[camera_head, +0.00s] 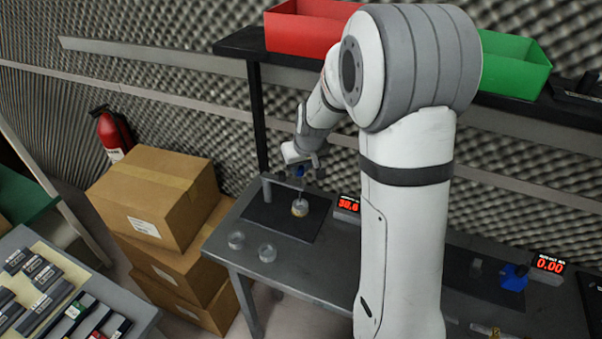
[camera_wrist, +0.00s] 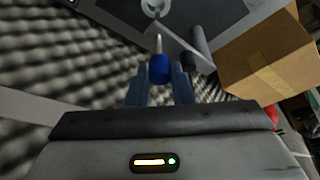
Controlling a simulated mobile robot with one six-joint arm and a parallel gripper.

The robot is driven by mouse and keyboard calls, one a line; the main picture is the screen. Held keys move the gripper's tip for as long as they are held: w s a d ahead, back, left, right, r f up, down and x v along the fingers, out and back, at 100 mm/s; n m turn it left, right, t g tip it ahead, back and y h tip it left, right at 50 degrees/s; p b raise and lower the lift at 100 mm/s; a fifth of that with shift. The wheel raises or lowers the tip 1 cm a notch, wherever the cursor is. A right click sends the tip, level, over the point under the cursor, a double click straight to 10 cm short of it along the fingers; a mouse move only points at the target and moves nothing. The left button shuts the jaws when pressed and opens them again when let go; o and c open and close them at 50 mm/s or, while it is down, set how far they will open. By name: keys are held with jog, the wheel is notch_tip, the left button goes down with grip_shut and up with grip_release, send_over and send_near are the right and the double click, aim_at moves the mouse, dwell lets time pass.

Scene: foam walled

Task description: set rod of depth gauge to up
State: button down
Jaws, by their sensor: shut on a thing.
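The depth gauge stands on a dark mat on the grey table, with an upright post and a side arm (camera_head: 284,183). A red-digit display (camera_head: 347,205) beside it appears to read 30.6. Its rod has a blue knob (camera_wrist: 160,69) and a pale metal tip (camera_wrist: 158,43). My gripper (camera_head: 300,168) is above the gauge, and in the wrist view its two fingers (camera_wrist: 159,88) are shut on the blue knob. I cannot tell how high the rod is set.
Stacked cardboard boxes (camera_head: 157,195) are left of the table. A shelf with a red bin (camera_head: 300,30) and a green bin (camera_head: 512,66) runs above. A blue object (camera_head: 514,277) sits beside a 0.00 display (camera_head: 549,263).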

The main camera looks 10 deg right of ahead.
jog(key=shift+w+r, duration=0.1)
jog(key=shift+r, duration=1)
jog(key=c, duration=1.5)
grip_release()
jog(key=shift+r, duration=0.1)
jog(key=shift+o, duration=1.2)
jog(key=b+v, duration=0.1)
jog(key=v, duration=0.6)
jog(key=shift+s+r, duration=0.25)
jog(key=shift+s, duration=0.05)
